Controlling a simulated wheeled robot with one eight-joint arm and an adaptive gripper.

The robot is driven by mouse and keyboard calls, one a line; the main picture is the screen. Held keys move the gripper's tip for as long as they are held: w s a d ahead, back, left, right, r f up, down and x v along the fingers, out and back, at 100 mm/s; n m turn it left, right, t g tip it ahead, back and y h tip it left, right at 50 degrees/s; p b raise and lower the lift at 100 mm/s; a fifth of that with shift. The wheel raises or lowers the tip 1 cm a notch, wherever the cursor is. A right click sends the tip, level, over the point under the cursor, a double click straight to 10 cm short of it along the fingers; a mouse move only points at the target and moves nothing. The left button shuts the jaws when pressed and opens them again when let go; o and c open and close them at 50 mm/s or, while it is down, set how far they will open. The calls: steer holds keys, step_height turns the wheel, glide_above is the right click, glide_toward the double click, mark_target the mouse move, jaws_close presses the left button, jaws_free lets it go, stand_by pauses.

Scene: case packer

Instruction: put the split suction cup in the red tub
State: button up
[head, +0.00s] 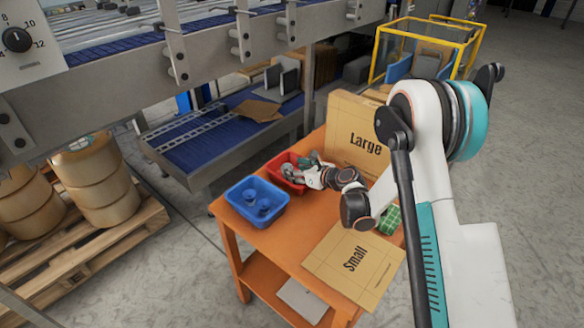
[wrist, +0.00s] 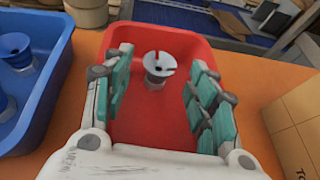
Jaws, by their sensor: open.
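The split suction cup (wrist: 158,66) is pale grey with dark slits in its flared top. It stands inside the red tub (wrist: 152,128), towards the far side, roughly upright. My gripper (wrist: 160,78) is open over the tub, its teal-padded fingers to the left and right of the cup in the picture, with visible gaps on both sides. In the head view, my gripper (head: 297,171) is at the red tub (head: 272,167), and the cup cannot be made out clearly there.
A blue tub (head: 235,192) with blue suction cups (head: 264,205) stands left of the red tub on the orange table (head: 290,240). A "Large" carton (head: 350,120) stands behind my gripper. A "Small" carton (head: 352,262) lies flat at the front.

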steer(key=s+d+r+n+g+h+p, duration=0.1)
steer(key=s+d+r+n, duration=0.3)
steer(key=s+r, duration=0.25)
steer(key=s+d+r+n+h+p, duration=0.1)
steer(key=s+d+r+n+h, duration=0.1)
steer(key=s+d+r+n, duration=0.45)
steer(key=s+d+r+n+g+h+p, duration=0.1)
steer(key=s+r+n, duration=0.2)
steer(key=s+r, duration=0.45)
steer(key=s+d+r+n+h, duration=0.1)
steer(key=s+d+n+h, duration=0.1)
steer(key=s, duration=0.5)
steer(key=s+d+r+n+h, duration=0.1)
steer(key=s+d+r+n, duration=0.1)
steer(key=s+d+n, duration=0.2)
steer(key=s+d+r+n+h, duration=0.2)
steer(key=s+d+n, duration=0.2)
steer(key=s+n, duration=0.3)
steer(key=s, duration=0.3)
steer(key=shift+s+r+n+h, duration=0.15)
steer(key=shift+s+n+h, duration=0.15)
steer(key=shift+s+n, duration=0.1)
